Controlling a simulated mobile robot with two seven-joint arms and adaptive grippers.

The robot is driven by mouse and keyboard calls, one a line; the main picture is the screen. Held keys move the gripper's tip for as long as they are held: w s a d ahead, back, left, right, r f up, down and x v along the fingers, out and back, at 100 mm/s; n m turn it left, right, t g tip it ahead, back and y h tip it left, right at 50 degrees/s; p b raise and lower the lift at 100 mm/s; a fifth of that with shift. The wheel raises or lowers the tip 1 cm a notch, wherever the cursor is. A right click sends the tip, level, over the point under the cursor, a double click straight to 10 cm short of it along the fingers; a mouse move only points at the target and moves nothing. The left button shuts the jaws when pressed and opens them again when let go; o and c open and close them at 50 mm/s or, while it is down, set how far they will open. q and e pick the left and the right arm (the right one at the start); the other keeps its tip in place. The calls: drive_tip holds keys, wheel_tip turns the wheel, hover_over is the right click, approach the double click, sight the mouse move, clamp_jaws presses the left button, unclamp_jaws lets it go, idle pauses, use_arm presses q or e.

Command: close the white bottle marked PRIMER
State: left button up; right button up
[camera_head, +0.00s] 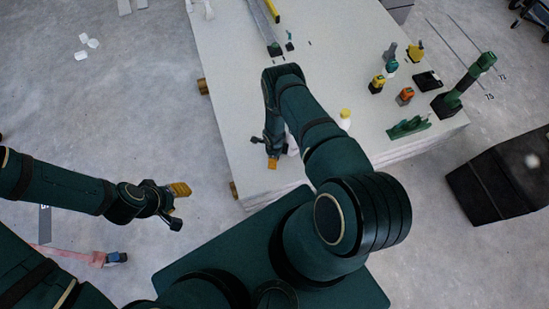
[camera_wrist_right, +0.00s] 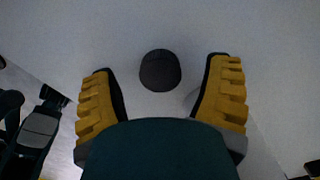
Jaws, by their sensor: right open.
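My right gripper (camera_head: 272,162) is over the near left part of the white panel stack, pointing down. In the right wrist view its two yellow fingers (camera_wrist_right: 161,105) are spread with nothing gripped. A dark round cap-like thing (camera_wrist_right: 160,70) shows ahead of the gap between them, apart from both. A small white bottle with a yellow top (camera_head: 345,120) stands right of my right forearm; no marking is readable. A pale piece (camera_head: 293,146) shows partly behind my right wrist; I cannot tell what it is. My left gripper (camera_head: 178,205) hangs over the floor left of the stack; its opening is unclear.
The white panel stack (camera_head: 225,60) carries several small bottles, green tools and a dark box (camera_head: 427,81) at the right. A long grey bar (camera_head: 262,22) lies at the back. A black case (camera_head: 500,180) stands on the floor at the right. The stack's left part is mostly clear.

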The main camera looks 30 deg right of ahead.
drive_tip(key=shift+f, duration=0.5)
drive_tip(key=c, duration=0.9)
drive_tip(key=shift+r, duration=0.1)
wheel_tip(320, 180, up, 10)
drive_tip(key=p, duration=0.3)
